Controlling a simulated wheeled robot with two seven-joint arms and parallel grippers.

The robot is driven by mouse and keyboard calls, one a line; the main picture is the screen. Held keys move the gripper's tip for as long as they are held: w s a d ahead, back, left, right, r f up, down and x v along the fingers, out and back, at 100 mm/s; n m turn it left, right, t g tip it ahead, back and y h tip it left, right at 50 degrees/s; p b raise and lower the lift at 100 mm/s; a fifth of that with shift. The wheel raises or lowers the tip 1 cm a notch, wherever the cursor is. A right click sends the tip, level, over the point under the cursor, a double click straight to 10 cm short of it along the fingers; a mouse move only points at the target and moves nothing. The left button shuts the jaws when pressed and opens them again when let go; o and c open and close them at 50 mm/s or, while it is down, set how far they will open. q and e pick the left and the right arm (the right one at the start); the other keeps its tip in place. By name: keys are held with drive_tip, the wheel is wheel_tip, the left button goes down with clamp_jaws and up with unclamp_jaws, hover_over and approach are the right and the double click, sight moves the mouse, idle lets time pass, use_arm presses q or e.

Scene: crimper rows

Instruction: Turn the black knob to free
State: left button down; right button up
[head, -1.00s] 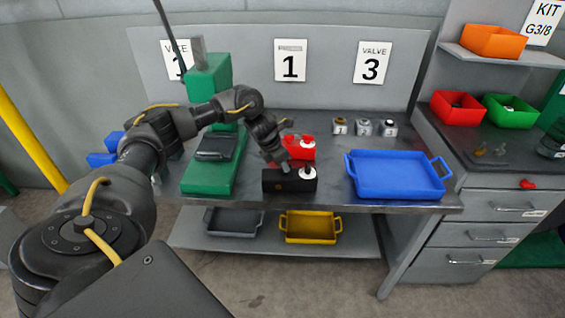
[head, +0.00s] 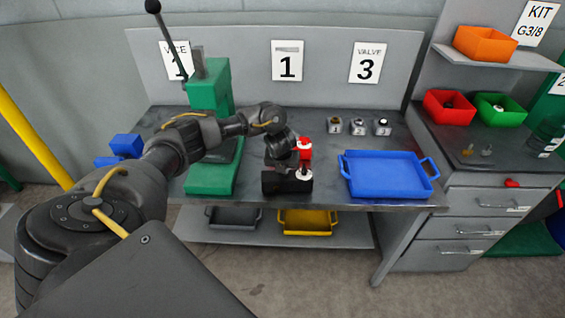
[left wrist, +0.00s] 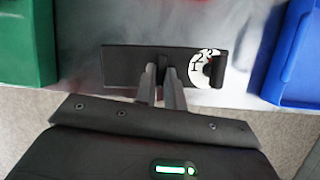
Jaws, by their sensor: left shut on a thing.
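A black block (head: 272,184) with a white numbered dial (head: 303,175) stands near the front edge of the bench. In the left wrist view the block (left wrist: 125,60) lies across the picture, with its dial (left wrist: 198,75) at right. My left gripper (left wrist: 160,84) points at the middle of the block, left of the dial. Its fingers are shut on a narrow black piece (left wrist: 163,66), which looks like the black knob. In the head view my left gripper (head: 280,164) is over the block and its fingertips are hidden. My right gripper is not in view.
A red block (head: 306,151) stands just behind the black one. A green vice (head: 208,178) is to the left, a blue tray (head: 388,194) to the right. Several small numbered items (head: 358,127) stand at the back.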

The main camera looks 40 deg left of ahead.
use_arm(q)
drive_tip(key=shift+w+d+r+n+p, duration=0.1)
drive_tip(key=shift+n+p, duration=0.75)
drive_tip(key=shift+n, duration=0.15)
drive_tip(key=shift+y, duration=0.3)
drive_tip(key=c, duration=1.5)
unclamp_jaws()
drive_tip(key=shift+g, duration=0.3)
drive_tip(key=v, duration=1)
drive_tip(key=shift+r, duration=0.3)
